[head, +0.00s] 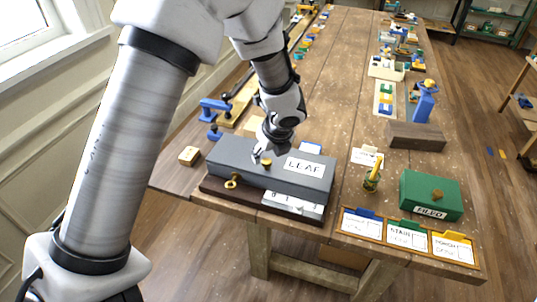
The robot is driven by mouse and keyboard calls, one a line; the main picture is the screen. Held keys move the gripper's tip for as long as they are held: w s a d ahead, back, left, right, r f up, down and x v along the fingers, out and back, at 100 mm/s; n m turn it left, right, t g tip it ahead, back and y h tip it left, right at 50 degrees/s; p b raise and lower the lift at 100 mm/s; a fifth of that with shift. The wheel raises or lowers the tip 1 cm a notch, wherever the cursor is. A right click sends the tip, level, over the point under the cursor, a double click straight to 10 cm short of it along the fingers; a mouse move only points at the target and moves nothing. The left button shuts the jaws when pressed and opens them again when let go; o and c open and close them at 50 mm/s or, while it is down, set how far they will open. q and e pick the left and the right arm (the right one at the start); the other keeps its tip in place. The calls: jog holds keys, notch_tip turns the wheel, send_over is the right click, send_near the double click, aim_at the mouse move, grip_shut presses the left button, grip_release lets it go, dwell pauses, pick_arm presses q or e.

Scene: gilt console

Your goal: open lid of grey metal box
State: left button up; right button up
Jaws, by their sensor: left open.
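The grey metal box (229,158) labelled LEAF sits near the front left of the wooden table, on a dark base. Its lid looks closed. A small brass knob (266,161) stands on top of the lid, and a brass key-like piece (231,181) is at its front. My left gripper (261,157) is open, just above the lid beside the knob. I cannot tell whether a finger touches the knob. The arm hides part of the area behind the box. My right gripper is not in view.
A brown block (416,137) and blue clamp (215,109) lie farther back. The middle of the table is clear.

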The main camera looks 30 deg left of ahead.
aim_at(267, 160)
pick_arm(q)
jog(key=f, duration=0.1)
jog(key=w+a+f, duration=0.1)
jog(key=f, duration=0.1)
jog(key=w+f, duration=0.1)
jog(key=shift+w+a+f, duration=0.15)
jog(key=shift+f, duration=0.2)
jog(key=shift+s+r, duration=0.2)
jog(key=shift+s, duration=0.15)
jog(key=c, duration=0.5)
grip_shut()
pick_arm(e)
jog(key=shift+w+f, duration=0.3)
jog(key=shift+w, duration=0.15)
pick_arm(q)
jog(key=shift+w+r, duration=0.15)
jog(key=shift+r, duration=0.05)
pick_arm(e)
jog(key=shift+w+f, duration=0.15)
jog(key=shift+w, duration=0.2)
pick_arm(q)
jog(key=shift+r, duration=0.1)
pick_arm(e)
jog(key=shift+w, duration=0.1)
